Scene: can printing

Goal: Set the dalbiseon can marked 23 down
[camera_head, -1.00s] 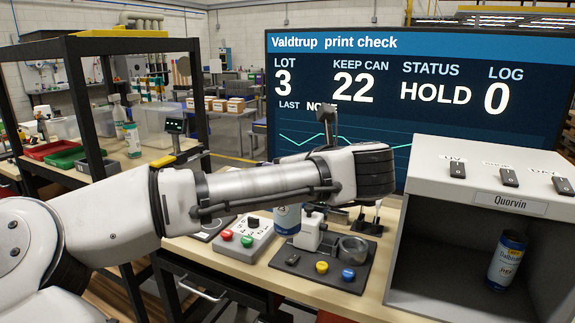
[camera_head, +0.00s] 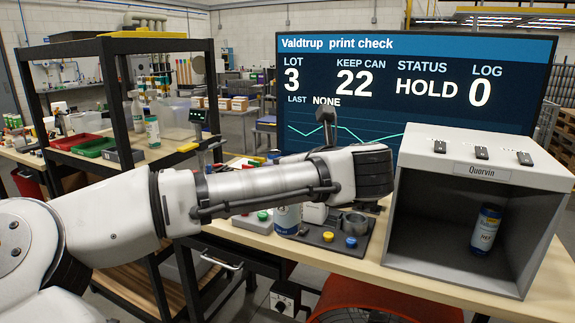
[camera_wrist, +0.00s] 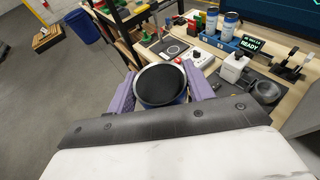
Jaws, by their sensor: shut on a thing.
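A can (camera_wrist: 162,86) with a dark round top and a bright rim is between the two purple fingers of my gripper (camera_wrist: 161,80) in the wrist view. My gripper is shut on it, one finger on each side. In the head view a blue and white can (camera_head: 287,220) shows below my forearm and appears to be this held can; I cannot read its number. It hangs at the bench's front edge, and its gap to any surface cannot be told. My arm hides the fingers there.
The grey booth (camera_head: 520,278) at right holds another blue can (camera_head: 487,229). A dark plate with a blue button (camera_head: 351,242) and a metal ring (camera_head: 354,222) lies left of it. In the wrist view, cans stand in a blue rack (camera_wrist: 219,40). The screen (camera_head: 420,42) reads keep can 22, hold.

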